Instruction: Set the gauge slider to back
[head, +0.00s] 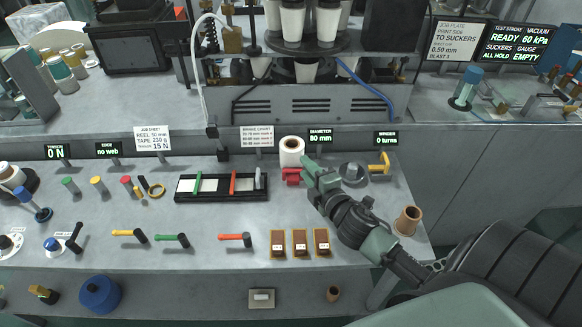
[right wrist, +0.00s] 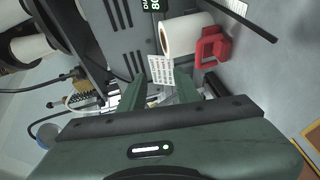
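No part is labelled as the gauge slider. A red U-shaped piece (head: 291,176) stands against the white roll (head: 291,152), near the "DIAMETER 80 mm" display (head: 320,137). The red piece also shows in the right wrist view (right wrist: 212,48), beside the roll (right wrist: 184,34). A black track (head: 222,198) left of it carries green, red and grey upright levers. My right gripper (head: 306,172) is just right of the red piece in the head view. In the right wrist view its green fingers (right wrist: 158,92) are apart with nothing gripped. My left gripper is not in view.
Three brown blocks (head: 299,243) and several coloured levers (head: 170,238) line the bench front. A yellow crank (head: 379,164) and a brown cup (head: 408,220) are to the right. Grey bench top is clear between the track and the front levers.

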